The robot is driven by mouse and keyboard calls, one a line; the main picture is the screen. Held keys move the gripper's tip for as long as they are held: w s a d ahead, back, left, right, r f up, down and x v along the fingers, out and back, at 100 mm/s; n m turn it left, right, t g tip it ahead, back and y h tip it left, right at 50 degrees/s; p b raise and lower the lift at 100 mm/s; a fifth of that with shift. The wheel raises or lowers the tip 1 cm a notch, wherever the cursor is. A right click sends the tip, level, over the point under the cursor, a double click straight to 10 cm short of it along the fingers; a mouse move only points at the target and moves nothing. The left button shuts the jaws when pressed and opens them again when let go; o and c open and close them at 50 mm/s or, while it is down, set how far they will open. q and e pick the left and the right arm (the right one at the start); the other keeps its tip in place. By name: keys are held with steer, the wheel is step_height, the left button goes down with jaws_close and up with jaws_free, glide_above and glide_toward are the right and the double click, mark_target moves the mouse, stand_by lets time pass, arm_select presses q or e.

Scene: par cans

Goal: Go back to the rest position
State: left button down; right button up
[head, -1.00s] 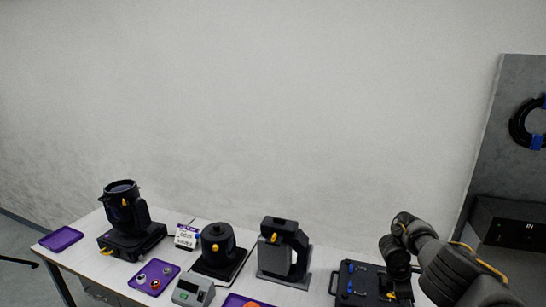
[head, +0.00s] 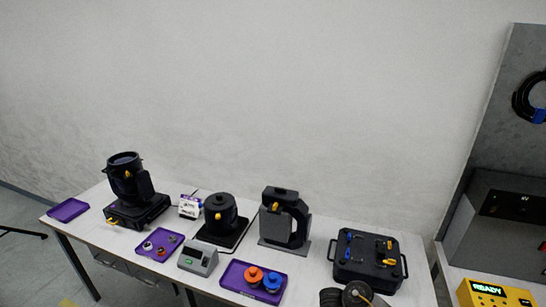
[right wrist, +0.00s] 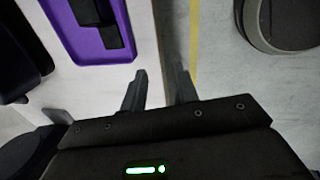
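In the right wrist view my right gripper (right wrist: 161,84) has its two fingers apart with nothing between them. The fingers are over the edge of a white table, beside a purple tray (right wrist: 75,38) holding dark pieces. In the head view only a dark rounded part of my arm shows at the bottom edge; the right gripper's fingers are not visible there. My left gripper is in neither view.
A yellow READY box (head: 490,292) is at right.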

steer(key=s+a+r+m+t+y, duration=0.15)
steer(key=s+a+m, duration=0.3)
steer(key=s, duration=0.75)
steer(key=s+d+r+m, duration=0.4)
steer(key=s+d+r, duration=0.2)
steer(key=s, duration=0.4)
steer(key=s+d+r+m, duration=0.5)
steer(key=s+d+r, duration=0.1)
steer(key=s, duration=0.3)
step_height(320, 180, down, 31)
steer(key=g+b, duration=0.1)
steer(key=b, duration=0.7)
steer(key=s+d+f+b, duration=0.1)
steer(key=s+f+b, duration=0.2)
steer(key=s+f, duration=0.5)
steer(key=s+d+f+g+b, duration=0.1)
steer(key=s+f+b, duration=0.2)
steer(key=s+f, duration=0.6)
step_height(320, 180, down, 8)
steer(key=shift+s+d+r+n+h, duration=0.1)
steer(key=shift+s+d+n+h, duration=0.15)
steer(key=shift+n+h, duration=0.1)
